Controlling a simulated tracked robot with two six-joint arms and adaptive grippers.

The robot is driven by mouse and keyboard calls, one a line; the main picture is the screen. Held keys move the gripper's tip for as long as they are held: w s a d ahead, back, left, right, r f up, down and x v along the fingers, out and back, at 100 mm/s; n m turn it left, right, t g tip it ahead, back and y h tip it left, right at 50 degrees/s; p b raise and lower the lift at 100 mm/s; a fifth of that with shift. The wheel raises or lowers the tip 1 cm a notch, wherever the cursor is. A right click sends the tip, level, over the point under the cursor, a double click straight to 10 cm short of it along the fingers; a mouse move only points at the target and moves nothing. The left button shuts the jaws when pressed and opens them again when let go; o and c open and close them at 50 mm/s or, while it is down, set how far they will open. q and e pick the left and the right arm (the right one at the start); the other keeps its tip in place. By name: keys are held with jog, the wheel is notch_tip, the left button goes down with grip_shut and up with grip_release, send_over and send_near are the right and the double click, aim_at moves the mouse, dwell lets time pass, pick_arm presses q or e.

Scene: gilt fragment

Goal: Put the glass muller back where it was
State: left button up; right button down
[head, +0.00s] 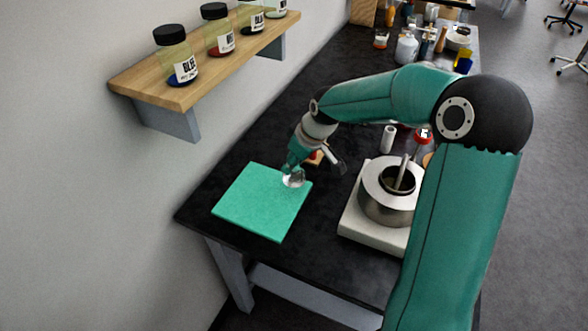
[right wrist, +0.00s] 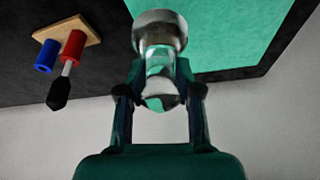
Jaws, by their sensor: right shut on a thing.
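The glass muller (right wrist: 160,70) is a clear piece with a wide round base. My right gripper (right wrist: 160,90) is shut on its stem in the right wrist view. In the head view the muller (head: 293,181) shows at the right part of the green mat (head: 255,210), under the right gripper (head: 293,167). I cannot tell whether its base touches the mat. The mat lies flat near the front left corner of the black table. My left gripper is not in view.
A hot plate (head: 372,236) with a metal pot (head: 380,205) stands right of the mat. A small wooden holder (right wrist: 66,28) with red and blue pieces and a dark-tipped tool is near the mat. A wall shelf (head: 150,92) holds several pigment jars above the table's left side.

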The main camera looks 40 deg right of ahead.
aim_at(294, 170)
jog(key=shift+f, duration=1.55)
jog(key=shift+f, duration=0.2)
jog(key=c, duration=0.8)
grip_release()
jog(key=shift+r, duration=0.1)
jog(key=shift+o, duration=0.2)
jog(key=v, duration=1.2)
jog(key=shift+b, duration=0.4)
